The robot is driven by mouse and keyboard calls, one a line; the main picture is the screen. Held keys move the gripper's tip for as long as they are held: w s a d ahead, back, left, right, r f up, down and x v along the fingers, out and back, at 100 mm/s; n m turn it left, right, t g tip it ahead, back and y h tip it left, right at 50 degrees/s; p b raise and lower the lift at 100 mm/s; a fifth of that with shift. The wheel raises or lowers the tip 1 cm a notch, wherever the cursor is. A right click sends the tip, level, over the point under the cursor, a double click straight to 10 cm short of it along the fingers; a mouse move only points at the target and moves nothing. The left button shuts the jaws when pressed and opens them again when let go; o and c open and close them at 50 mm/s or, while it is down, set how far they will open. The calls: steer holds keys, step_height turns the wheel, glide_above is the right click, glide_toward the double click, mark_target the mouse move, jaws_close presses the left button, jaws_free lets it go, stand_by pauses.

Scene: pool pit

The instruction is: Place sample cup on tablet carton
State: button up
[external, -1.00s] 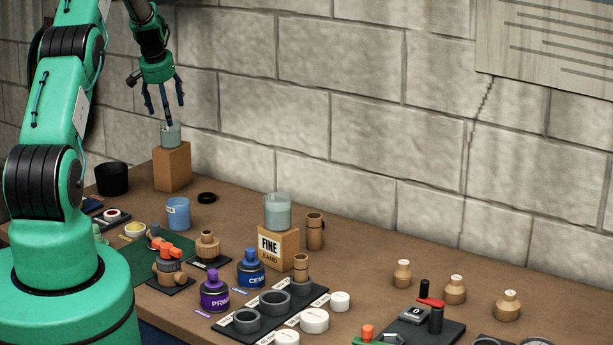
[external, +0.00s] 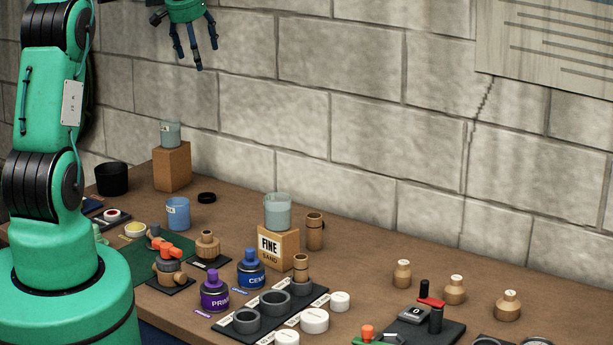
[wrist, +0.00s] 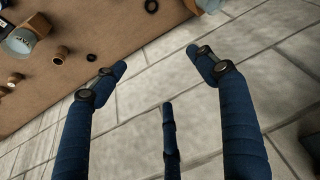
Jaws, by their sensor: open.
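A small pale, translucent cup (external: 171,133), which looks like the sample cup, stands upright on top of a plain brown carton (external: 172,168), probably the tablet carton, at the table's far left end. My gripper (external: 197,60) is open and empty, well above the carton and to its right, touching nothing. In the wrist view my spread fingers (wrist: 165,75) have nothing between them. The cup (wrist: 209,5) is partly cut off at that view's top edge.
A larger grey cup (external: 277,212) stands on a FINE SAND box (external: 277,247). A blue cup (external: 177,213), black cup (external: 111,179) and black ring (external: 207,197) sit near the carton. The block wall (external: 350,130) rises behind. The air around my gripper is clear.

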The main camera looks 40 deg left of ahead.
steer(key=s+d+r+m, duration=0.1)
steer(key=s+d+r, duration=0.5)
steer(key=s+d, duration=0.3)
steer(key=s+d+r+m, duration=0.1)
steer(key=s+d+r, duration=0.4)
steer(key=s+d, duration=0.5)
steer(key=s+d+f, duration=0.1)
steer(key=s+d, duration=0.4)
steer(key=s, duration=0.7)
steer(key=s+d+f+m+t+h, duration=0.1)
steer(key=s+d, duration=0.4)
steer(key=s, duration=0.7)
steer(key=shift+d+f, duration=0.2)
steer(key=shift+d, duration=0.05)
step_height(320, 180, down, 11)
steer(key=b, duration=1)
steer(key=shift+r+b, duration=0.15)
steer(key=shift+b, duration=0.2)
